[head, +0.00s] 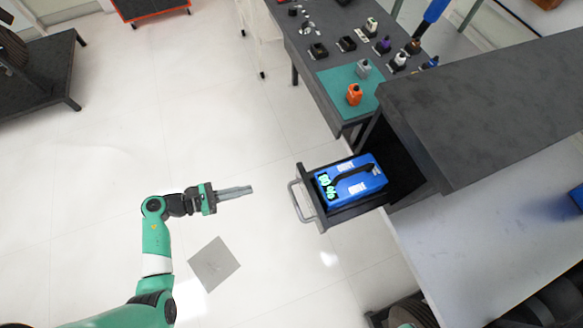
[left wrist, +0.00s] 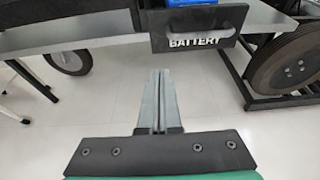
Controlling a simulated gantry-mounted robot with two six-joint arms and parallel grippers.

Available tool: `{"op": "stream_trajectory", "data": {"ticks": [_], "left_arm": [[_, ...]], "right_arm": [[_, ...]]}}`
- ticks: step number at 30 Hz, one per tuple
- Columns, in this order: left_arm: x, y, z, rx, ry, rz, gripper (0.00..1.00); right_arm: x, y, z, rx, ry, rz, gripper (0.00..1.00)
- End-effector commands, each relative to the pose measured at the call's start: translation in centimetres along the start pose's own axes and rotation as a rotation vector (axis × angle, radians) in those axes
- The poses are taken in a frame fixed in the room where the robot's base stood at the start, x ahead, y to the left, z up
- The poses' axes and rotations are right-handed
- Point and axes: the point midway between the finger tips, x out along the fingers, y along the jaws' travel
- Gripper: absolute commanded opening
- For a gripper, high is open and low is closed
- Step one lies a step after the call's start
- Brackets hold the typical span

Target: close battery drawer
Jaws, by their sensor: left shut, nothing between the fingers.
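The battery drawer (head: 325,219) is open, pulled out to the left from under a dark cabinet top in the head view. A blue battery pack (head: 352,183) with a black handle and a lit green display lies in it. The drawer's grey bar handle (head: 296,202) faces my left gripper. In the left wrist view the drawer front (left wrist: 198,29), marked BATTERY, is ahead and above the fingertips. My left gripper (head: 249,189) is shut and empty, left of the handle and apart from it. My right gripper is not in view.
The dark cabinet top (head: 480,110) overhangs the drawer. A table with a green mat (head: 340,84) stands behind, holding an orange bottle (head: 354,94) and several other small items. The floor around my left gripper is clear.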

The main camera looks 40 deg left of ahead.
Motion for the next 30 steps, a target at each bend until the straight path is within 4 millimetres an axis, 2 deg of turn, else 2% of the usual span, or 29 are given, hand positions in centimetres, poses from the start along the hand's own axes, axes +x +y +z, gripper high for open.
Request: {"op": "stream_trajectory", "data": {"ticks": [4,8,11,22,27,30], "left_arm": [[-0.1,0.4,0.0,0.002,-0.002,0.01,0.0],[0.9,0.4,-0.1,0.004,-0.002,0.006,0.0],[2.6,0.3,-0.1,0.004,-0.003,0.005,0.0],[10.5,0.4,-0.1,0.007,-0.005,0.005,0.0],[12.8,0.5,0.9,0.006,-0.005,0.008,0.0],[13.5,0.5,1.2,0.005,-0.003,0.009,0.0]], "right_arm": [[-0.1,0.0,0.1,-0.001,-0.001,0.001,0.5],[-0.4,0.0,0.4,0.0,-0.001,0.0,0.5],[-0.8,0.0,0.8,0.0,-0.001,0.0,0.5],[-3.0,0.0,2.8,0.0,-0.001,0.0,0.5],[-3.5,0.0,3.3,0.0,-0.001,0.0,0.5],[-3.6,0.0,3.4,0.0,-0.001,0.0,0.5]]}}
